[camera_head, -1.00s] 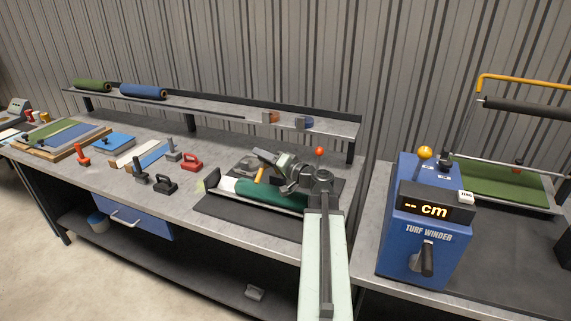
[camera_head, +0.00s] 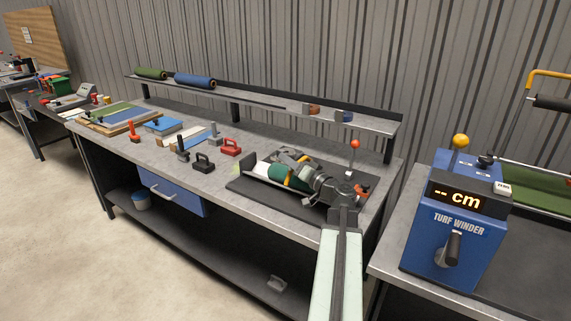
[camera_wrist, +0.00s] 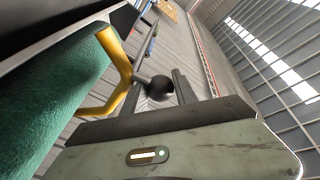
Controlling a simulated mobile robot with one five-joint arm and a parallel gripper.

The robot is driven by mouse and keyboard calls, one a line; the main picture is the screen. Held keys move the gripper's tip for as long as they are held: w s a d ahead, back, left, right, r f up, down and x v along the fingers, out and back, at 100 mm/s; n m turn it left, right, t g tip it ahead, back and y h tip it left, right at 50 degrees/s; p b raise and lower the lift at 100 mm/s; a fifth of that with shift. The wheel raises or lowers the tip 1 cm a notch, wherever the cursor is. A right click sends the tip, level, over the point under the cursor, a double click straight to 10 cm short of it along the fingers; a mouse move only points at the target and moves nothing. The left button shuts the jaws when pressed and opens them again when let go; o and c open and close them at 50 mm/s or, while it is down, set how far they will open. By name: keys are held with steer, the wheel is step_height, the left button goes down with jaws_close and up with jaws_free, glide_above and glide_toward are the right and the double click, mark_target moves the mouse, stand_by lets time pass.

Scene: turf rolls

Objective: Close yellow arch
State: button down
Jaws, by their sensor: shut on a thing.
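The yellow arch (camera_wrist: 122,60) curves over the side of a green turf roll (camera_wrist: 65,95) in the wrist view. A dark ball knob (camera_wrist: 160,88) on a short rod stands out from the arch. My gripper (camera_wrist: 158,92) has its two fingers on either side of the knob and is shut on it. In the head view, a bit of the yellow arch (camera_head: 288,180) shows beside my gripper (camera_head: 285,158), over the green roll (camera_head: 275,171). My arm hides much of the roll and arch there, so how far the arch is closed cannot be told.
The roll's cradle sits on a dark mat (camera_head: 250,187) on the grey bench. A red-knobbed lever (camera_head: 355,146) stands right of my wrist. Red (camera_head: 231,147) and black hand tools lie to the left. A shelf (camera_head: 270,101) runs behind; the blue turf winder (camera_head: 450,225) stands right.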

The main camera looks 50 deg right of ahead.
steer(key=shift+s+a+f, duration=0.1)
steer(key=shift+s+f, duration=0.05)
steer(key=shift+s, duration=0.05)
steer(key=c, duration=1.3)
jaws_free()
steer(key=shift+s, duration=0.1)
steer(key=shift+o, duration=0.2)
steer(key=s, duration=0.7)
steer(key=shift+s+a+f+b, duration=0.25)
steer(key=shift+s+b, duration=0.1)
